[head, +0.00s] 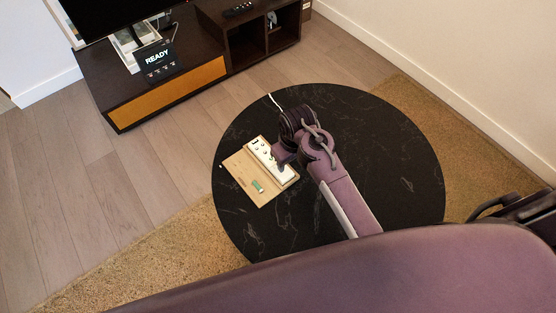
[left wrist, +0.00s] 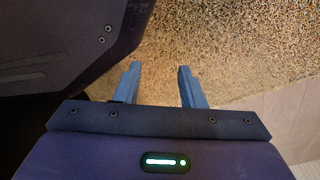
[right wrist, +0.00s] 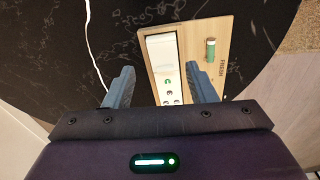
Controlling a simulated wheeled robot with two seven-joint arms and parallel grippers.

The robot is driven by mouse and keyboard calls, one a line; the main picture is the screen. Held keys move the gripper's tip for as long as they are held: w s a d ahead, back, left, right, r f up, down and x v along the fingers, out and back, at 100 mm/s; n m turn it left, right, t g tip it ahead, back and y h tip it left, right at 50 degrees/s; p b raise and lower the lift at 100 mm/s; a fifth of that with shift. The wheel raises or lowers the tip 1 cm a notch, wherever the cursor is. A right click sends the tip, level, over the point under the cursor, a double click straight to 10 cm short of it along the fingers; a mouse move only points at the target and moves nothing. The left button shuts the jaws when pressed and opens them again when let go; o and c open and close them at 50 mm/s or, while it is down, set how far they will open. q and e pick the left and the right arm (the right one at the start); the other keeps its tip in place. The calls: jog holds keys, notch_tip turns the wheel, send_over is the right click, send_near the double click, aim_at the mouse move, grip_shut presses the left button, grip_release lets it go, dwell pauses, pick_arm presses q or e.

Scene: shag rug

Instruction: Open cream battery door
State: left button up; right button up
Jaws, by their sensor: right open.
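A cream device (head: 268,160) with small buttons lies on a wooden board (head: 235,164) on the round black table. In the right wrist view the device (right wrist: 167,69) points away between my fingers. I cannot clearly tell its battery door from the rest of the casing. My right gripper (head: 279,156) is over the right side of the device, and in the right wrist view its fingers (right wrist: 162,80) are apart with nothing gripped. My left gripper (left wrist: 157,82) is open and empty, seen only in the left wrist view, above the rug.
A green and white battery (head: 257,186) lies on the board beside the word FRESH, which is legible in the right wrist view. A white cable (right wrist: 90,40) runs over the black table (head: 400,150).

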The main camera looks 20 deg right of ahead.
jog(key=shift+n+g, duration=0.5)
jog(key=w, duration=0.2)
jog(key=w+a+f, duration=0.1)
jog(key=w+a, duration=0.1)
jog(key=w, duration=0.1)
jog(key=shift+w+f, duration=0.3)
jog(key=shift+w, duration=0.05)
notch_tip(320, 180, down, 7)
jog(key=shift+r+b, duration=0.1)
jog(key=shift+b, duration=0.7)
jog(key=shift+f, duration=0.4)
pick_arm(q)
jog(key=w, duration=0.1)
jog(key=w+r, duration=0.1)
jog(key=w, duration=0.1)
jog(key=shift+w+d+r, duration=0.15)
jog(key=shift+d+r, duration=0.05)
jog(key=shift+d, duration=0.1)
pick_arm(e)
jog(key=shift+c, duration=0.4)
jog(key=c, duration=0.7)
pick_arm(q)
jog(key=shift+f, duration=0.1)
pick_arm(e)
grip_shut()
